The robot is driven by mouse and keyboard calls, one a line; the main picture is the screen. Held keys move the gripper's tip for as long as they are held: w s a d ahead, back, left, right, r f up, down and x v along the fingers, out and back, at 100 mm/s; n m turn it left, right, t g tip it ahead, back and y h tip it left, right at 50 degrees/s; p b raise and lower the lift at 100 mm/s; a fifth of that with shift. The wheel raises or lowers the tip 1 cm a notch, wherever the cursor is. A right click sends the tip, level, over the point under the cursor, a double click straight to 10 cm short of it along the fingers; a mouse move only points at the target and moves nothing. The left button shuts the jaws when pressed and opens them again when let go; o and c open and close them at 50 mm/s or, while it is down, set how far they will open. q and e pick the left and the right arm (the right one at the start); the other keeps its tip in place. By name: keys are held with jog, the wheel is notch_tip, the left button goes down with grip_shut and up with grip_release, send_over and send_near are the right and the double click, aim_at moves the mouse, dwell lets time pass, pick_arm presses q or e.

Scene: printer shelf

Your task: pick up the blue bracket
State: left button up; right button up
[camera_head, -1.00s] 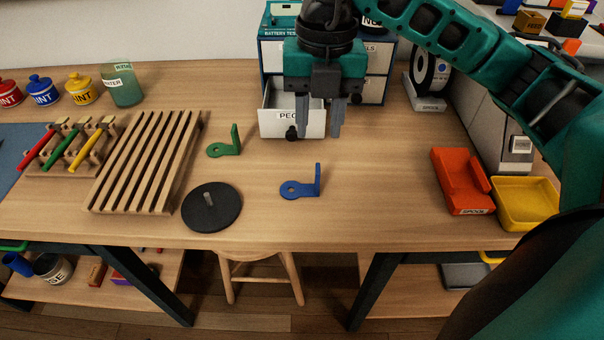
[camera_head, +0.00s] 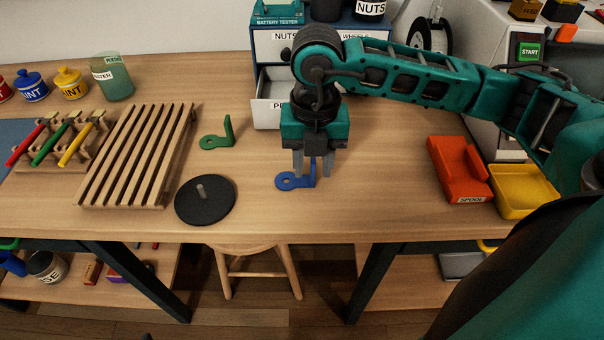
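The blue bracket (camera_head: 288,182) lies on the wooden table, its round holed end showing to the left. Its upright part is mostly hidden behind my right gripper's fingers. My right gripper (camera_head: 313,168) points down at the bracket, with its fingers apart on either side of the upright part. I cannot tell whether the fingers touch it. My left gripper is not in view.
A green bracket (camera_head: 216,141) stands behind and left of the blue one. A black disc with a peg (camera_head: 205,203) and a slatted wooden rack (camera_head: 138,160) are to the left. An orange spool holder (camera_head: 458,170) and yellow tray (camera_head: 524,191) are at right.

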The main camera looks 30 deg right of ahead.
jog(key=shift+f, duration=0.25)
grip_shut()
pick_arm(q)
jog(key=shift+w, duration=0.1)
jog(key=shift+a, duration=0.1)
pick_arm(e)
jog(key=shift+r, duration=0.1)
